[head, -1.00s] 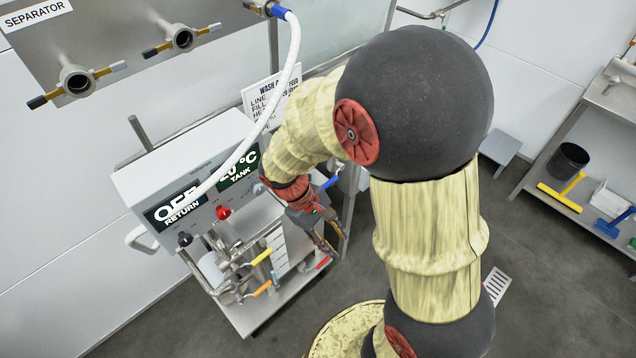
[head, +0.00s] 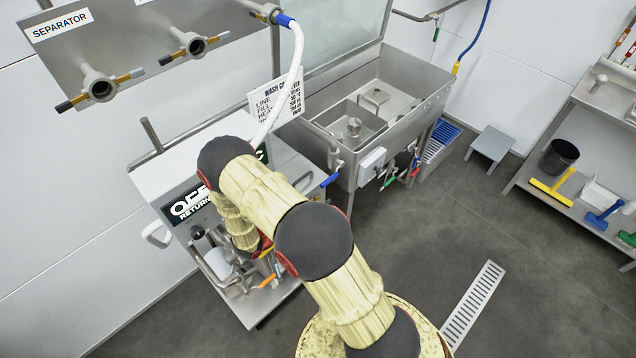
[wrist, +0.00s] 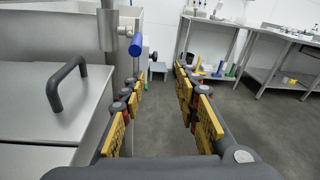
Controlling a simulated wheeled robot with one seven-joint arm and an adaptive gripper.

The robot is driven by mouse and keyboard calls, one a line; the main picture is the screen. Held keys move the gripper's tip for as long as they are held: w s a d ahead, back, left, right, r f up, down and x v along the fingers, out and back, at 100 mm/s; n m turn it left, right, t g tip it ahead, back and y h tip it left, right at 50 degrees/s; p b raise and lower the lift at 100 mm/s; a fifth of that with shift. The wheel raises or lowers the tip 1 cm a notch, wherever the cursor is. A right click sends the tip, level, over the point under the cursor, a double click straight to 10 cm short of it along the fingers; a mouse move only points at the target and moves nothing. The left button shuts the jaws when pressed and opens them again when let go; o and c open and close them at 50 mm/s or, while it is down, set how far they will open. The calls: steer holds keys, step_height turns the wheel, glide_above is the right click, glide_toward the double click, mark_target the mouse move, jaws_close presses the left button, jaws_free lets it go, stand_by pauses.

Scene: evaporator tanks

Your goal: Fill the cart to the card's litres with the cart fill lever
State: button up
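The cart (head: 290,160) stands against the wall at left, with a display reading OFF RETURN (head: 188,206). Its tank display is mostly hidden behind my arm. A blue-handled lever (head: 331,178) sits on a pipe at the cart's right side; in the wrist view a blue handle (wrist: 136,45) shows ahead and left of my fingers. I cannot tell for sure that it is the fill lever. The wash card (head: 277,99) has LINE, FILL and heat lines; its figures are too small to read.
A grey bar handle (wrist: 58,84) on a steel lid lies close left of my gripper. A white hose (head: 296,75) runs down to the cart. A steel sink (head: 425,85) stands at right, and a shelf (head: 560,185) beyond.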

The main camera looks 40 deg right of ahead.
mark_target(335, 175)
steer(key=shift+n+t+h, duration=0.5)
steer(key=shift+n+t, duration=0.2)
steer(key=shift+t, duration=0.2)
steer(key=w+d, duration=0.1)
steer(key=d, duration=0.1)
steer(key=w+d+r, duration=0.1)
steer(key=d, duration=0.2)
steer(key=w+d+r, duration=0.1)
steer(key=w+d, duration=0.1)
steer(key=shift+d+r+b, duration=0.25)
steer(key=shift+b, duration=0.05)
steer(key=c, duration=0.4)
steer(key=c, duration=0.3)
jaws_close()
